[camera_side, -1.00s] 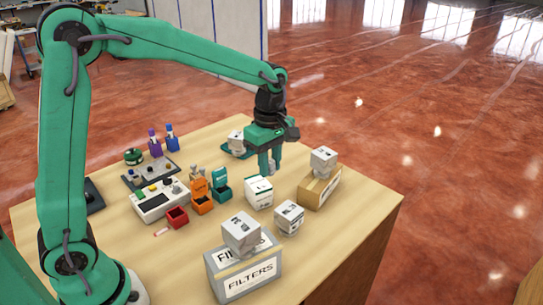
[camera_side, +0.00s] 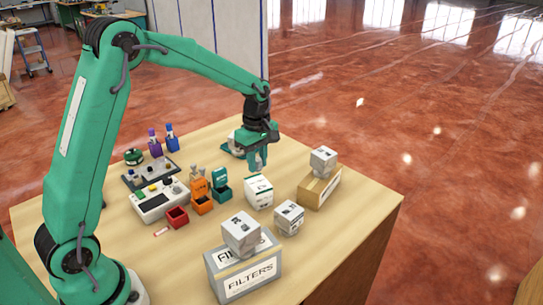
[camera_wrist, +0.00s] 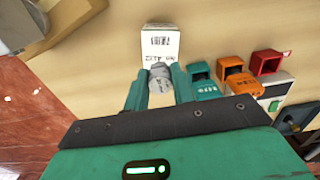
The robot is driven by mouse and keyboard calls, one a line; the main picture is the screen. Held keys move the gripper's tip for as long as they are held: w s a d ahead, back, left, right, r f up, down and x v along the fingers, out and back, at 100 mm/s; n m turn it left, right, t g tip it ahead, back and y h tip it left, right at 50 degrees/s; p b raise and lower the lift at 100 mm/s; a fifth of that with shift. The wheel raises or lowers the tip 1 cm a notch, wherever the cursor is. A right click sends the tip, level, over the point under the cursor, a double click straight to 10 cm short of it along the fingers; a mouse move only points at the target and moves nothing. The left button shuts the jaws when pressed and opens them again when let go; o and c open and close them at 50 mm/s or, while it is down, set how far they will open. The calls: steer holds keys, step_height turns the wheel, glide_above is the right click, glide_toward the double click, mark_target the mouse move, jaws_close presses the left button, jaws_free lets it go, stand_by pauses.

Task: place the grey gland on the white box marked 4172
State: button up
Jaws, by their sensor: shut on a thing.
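The grey gland (camera_wrist: 160,80) shows between the two green fingers of my gripper (camera_wrist: 160,74) in the wrist view. My gripper is shut on it. The white box marked 4172 (camera_wrist: 160,44) stands upright just beyond the fingertips in that view. In the side view, the white box (camera_side: 259,195) stands on the table, and my gripper (camera_side: 257,164) is above and slightly behind it. The gland is hard to make out there, mostly hidden by the fingers. From these views I cannot tell the exact gap between gland and box.
Teal (camera_side: 221,190), orange (camera_side: 201,200) and red (camera_side: 177,217) bins stand left of the box. A grey-white carton (camera_side: 289,218) is in front of it. Another carton sits on a cardboard box (camera_side: 318,192) at right. A FILTERS bin (camera_side: 250,284) is at the front.

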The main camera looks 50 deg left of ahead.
mark_target(257, 160)
steer(key=shift+f, duration=2)
steer(key=shift+f, duration=0.15)
steer(key=o, duration=1)
steer(key=shift+c, duration=0.2)
step_height(257, 160, up, 12)
steer(key=shift+r, duration=0.2)
